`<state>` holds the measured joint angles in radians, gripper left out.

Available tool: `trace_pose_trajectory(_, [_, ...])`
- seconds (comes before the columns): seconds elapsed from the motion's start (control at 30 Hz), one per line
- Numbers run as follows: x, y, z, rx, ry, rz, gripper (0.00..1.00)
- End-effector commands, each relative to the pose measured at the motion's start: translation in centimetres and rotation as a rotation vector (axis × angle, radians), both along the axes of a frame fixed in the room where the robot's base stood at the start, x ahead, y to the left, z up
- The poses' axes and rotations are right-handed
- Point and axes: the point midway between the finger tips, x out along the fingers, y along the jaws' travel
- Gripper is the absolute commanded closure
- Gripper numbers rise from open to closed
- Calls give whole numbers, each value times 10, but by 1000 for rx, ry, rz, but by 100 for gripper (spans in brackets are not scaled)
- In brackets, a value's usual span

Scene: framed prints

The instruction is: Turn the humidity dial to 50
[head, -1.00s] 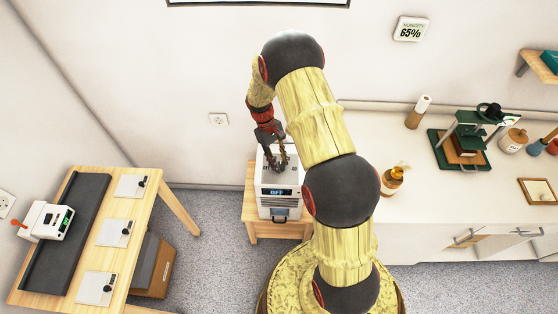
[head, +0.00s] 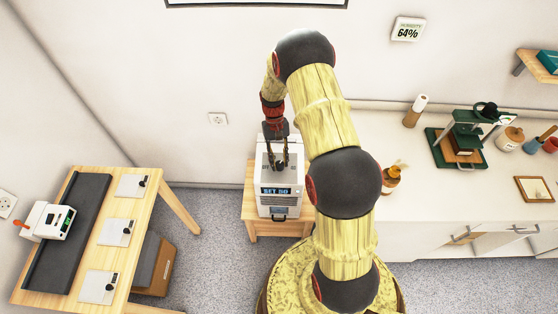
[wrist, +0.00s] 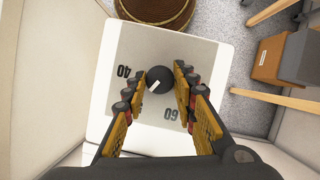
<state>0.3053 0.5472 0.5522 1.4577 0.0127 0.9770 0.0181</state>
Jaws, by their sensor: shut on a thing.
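The humidity dial (wrist: 160,77) is a round black knob on the grey top panel of a white box-shaped unit (head: 280,205). My gripper (wrist: 160,70) is shut on the dial, one yellow-padded finger on each side; in the head view the gripper (head: 277,165) reaches down onto the unit's top. The dial's white mark points lower left in the wrist view, between the printed 40 (wrist: 123,72) and 60 (wrist: 171,114). The unit's front display (head: 276,191) reads SET 50. The wall humidity readout (head: 408,30) shows 64%.
The unit stands on a small wooden stand (head: 263,230). A white counter (head: 400,225) with an amber bottle (head: 391,178) and a green press (head: 460,140) is to the right. A wooden table (head: 150,205) with a dark mat stands left, with open floor between.

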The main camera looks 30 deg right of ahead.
Motion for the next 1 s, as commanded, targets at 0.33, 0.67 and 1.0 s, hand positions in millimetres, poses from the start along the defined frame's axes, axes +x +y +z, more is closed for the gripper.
trace_pose_trajectory(0.33, [0,0,0,0,0,0,71])
trace_pose_trajectory(0.67, [0,0,0,0,0,0,54])
trace_pose_trajectory(1.0, [2,-1,5,0,-1,0,54])
